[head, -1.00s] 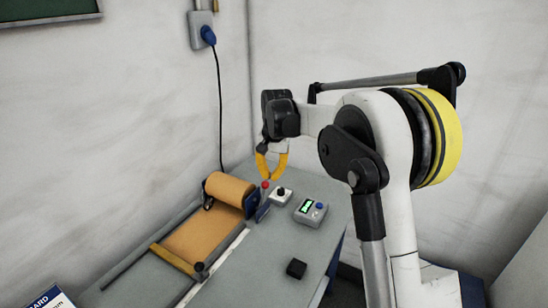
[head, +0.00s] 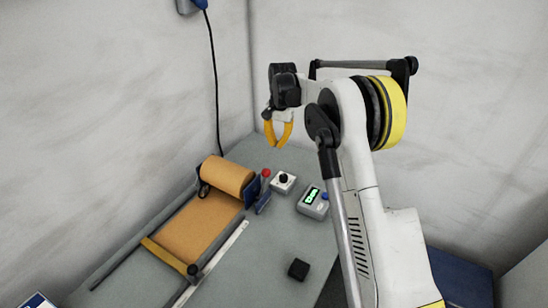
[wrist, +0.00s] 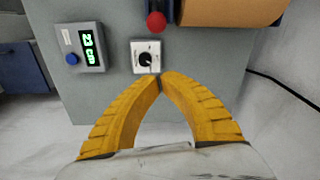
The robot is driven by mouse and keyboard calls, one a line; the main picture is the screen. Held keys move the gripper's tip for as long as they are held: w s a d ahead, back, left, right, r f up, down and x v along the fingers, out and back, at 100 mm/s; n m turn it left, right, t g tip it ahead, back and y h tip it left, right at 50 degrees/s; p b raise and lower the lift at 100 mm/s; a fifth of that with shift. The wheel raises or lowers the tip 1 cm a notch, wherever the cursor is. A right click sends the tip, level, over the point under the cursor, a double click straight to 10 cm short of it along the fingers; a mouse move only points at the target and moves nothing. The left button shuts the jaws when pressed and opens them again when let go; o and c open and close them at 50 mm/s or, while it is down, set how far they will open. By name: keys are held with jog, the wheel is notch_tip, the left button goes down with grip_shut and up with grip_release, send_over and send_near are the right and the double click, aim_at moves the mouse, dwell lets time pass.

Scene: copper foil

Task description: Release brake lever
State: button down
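The brake lever shows as a red ball knob (head: 266,172) on a short arm beside the right end of the copper-coloured foil roll (head: 228,175). In the wrist view the red knob (wrist: 156,22) is at the top middle, at the left end of the roll (wrist: 232,10). My gripper (head: 277,146) hangs above the bench, a little above and right of the knob in the head view. Its yellow fingertips (wrist: 160,78) meet in the wrist view, with nothing between them. The knob is apart from the fingers. The lever's lower part is partly hidden.
A grey box with a black rotary knob (head: 283,182) stands right of the lever. A box with a green display and blue button (head: 313,202) is farther right. A small black block (head: 298,269) lies on the bench (head: 250,265). A cable (head: 215,90) hangs on the wall.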

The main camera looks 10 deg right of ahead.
aim_at(263, 175)
jog(key=f, duration=0.3)
jog(key=f+b, duration=0.1)
jog(key=f, duration=0.2)
jog(key=f+b, duration=0.1)
jog(key=f, duration=0.2)
jog(key=shift+w+a+f, duration=0.2)
jog(key=shift+a+f, duration=0.05)
jog(key=shift+f, duration=0.15)
jog(key=shift+s+a+r+b, duration=0.15)
jog(key=shift+s+a+r, duration=0.15)
jog(key=shift+s, duration=0.2)
jog(key=shift+s+a+r+b, duration=0.1)
jog(key=shift+s+a+r, duration=0.1)
jog(key=shift+s+a, duration=0.25)
jog(key=shift+s+a+r+b, duration=0.15)
jog(key=shift+s+a+r, duration=0.1)
jog(key=shift+s, duration=0.3)
jog(key=shift+r, duration=0.1)
jog(key=shift+s+a+r+t+h, duration=0.25)
jog(key=shift+t+h, duration=0.05)
jog(key=shift+h, duration=0.1)
